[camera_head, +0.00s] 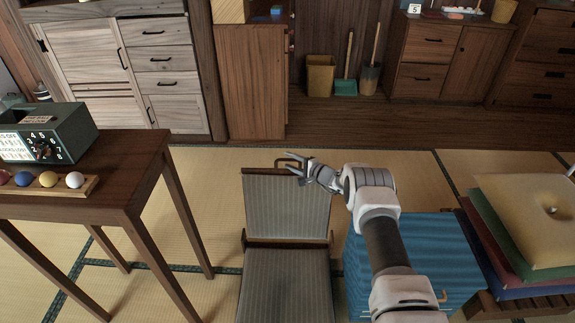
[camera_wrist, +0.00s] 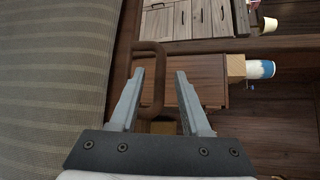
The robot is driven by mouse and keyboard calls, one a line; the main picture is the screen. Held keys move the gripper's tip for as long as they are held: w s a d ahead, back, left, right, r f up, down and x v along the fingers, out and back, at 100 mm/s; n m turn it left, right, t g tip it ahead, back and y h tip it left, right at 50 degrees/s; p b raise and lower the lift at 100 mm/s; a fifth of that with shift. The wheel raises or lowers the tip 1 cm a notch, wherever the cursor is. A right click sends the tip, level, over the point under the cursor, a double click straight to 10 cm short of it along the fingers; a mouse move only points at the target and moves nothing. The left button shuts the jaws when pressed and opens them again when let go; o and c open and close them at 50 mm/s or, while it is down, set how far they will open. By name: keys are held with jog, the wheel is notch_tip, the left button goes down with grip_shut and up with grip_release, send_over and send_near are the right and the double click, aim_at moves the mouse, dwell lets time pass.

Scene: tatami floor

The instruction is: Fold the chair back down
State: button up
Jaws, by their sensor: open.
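The chair (camera_head: 287,285) stands low on the tatami, with a grey striped seat and a matching back (camera_head: 285,207) raised behind it. The back has a wooden top edge with a brown loop handle (camera_head: 284,156). My gripper (camera_head: 297,166) is at the upper right of the back, close to the handle. In the wrist view, my gripper (camera_wrist: 159,72) is open, and one bar of the handle (camera_wrist: 160,85) shows between its fingers. The left finger overlaps the rest of the loop. Whether a finger touches the handle I cannot tell. The striped back (camera_wrist: 50,75) fills the left side there.
A wooden table (camera_head: 110,180) with a dark green box (camera_head: 70,130) and coloured balls stands at left. A blue ribbed box (camera_head: 440,250) is right of the chair, partly behind my arm. Stacked cushions (camera_head: 525,215) are at far right. Tatami behind the chair is clear.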

jog(key=shift+b+x, duration=0.4)
jog(key=shift+x, duration=0.65)
grip_shut()
dwell(0.8)
